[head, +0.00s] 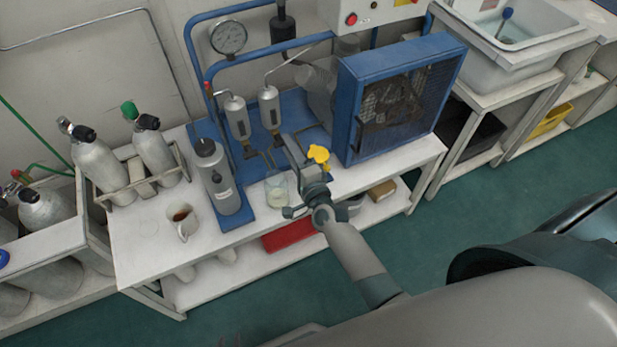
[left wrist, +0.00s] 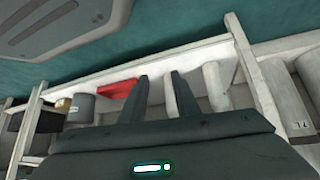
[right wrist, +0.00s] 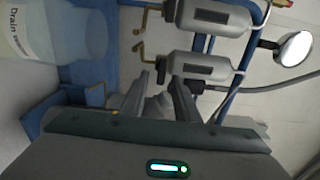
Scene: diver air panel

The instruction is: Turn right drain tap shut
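The right drain tap (right wrist: 138,48) is a small bent brass-coloured piece below the right silver separator (right wrist: 195,66); it also shows in the head view (head: 270,160). The left drain tap (right wrist: 150,16) is a similar piece beside it. My right gripper (right wrist: 163,80) is open, close to the right separator and its tap. No grip on the tap shows, and whether anything touches it I cannot tell. My left gripper (left wrist: 160,78) is open and empty, apart from the panel, with the lower shelf in its view.
A blue caged machine (head: 400,95) is on the right, with a yellow object (head: 318,154) near my right gripper. A grey cylinder (head: 216,178) and a mug (head: 184,220) stand left. A red box (head: 288,236) lies below.

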